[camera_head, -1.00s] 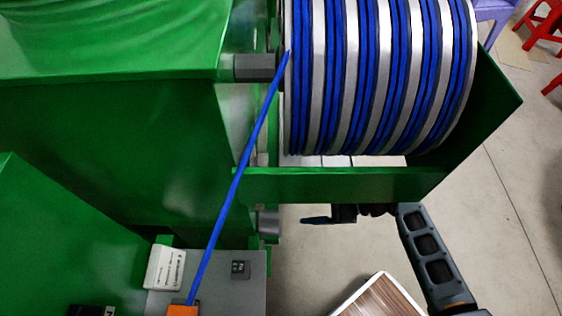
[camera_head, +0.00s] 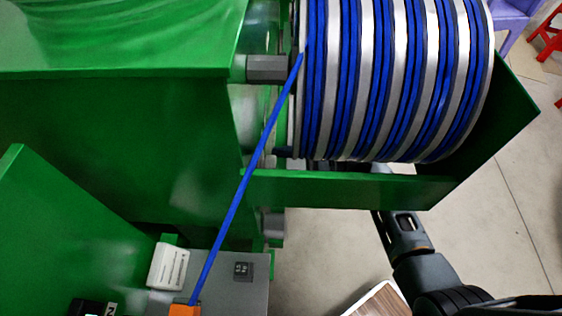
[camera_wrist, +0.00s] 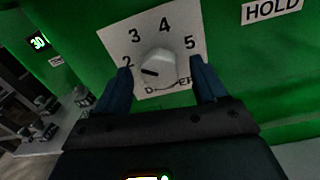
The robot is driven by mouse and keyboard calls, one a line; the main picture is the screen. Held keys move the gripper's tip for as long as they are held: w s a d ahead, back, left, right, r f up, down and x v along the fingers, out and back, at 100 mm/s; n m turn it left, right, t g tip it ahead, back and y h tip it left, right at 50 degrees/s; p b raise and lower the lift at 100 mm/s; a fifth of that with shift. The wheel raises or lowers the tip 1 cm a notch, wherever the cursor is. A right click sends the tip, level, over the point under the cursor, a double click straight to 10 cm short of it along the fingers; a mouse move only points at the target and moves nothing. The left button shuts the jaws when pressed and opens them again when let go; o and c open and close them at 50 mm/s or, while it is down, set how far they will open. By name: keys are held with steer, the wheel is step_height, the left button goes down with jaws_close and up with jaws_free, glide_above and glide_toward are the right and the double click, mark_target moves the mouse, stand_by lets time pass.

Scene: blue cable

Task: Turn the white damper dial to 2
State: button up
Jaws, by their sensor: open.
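The white damper dial (camera_wrist: 163,66) is a round knob on a white plate (camera_wrist: 190,24) in the wrist view. The numbers 2, 3, 4 and 5 show around it; the label below is partly covered. My gripper (camera_wrist: 161,63) is open, with one blue finger on the left of the dial and one on the right. Gaps show between the fingers and the knob. The left finger covers the plate's lower left. In the head view the dial is hidden and my gripper is mostly hidden behind the reel.
A large reel of blue cable (camera_head: 345,80) sits in a green frame (camera_head: 350,188). A blue cable strand (camera_head: 235,205) runs down to an orange block (camera_head: 185,310). A HOLD label (camera_wrist: 272,10) and a green-lit display (camera_wrist: 39,42) are near the dial.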

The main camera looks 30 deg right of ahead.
steer(key=shift+w+a, duration=0.15)
steer(key=shift+a, duration=0.1)
steer(key=c, duration=1.1)
steer(key=shift+o, duration=0.2)
steer(key=shift+n, duration=0.3)
steer(key=n+b, duration=0.2)
steer(key=n, duration=0.7)
steer(key=shift+n, duration=0.3)
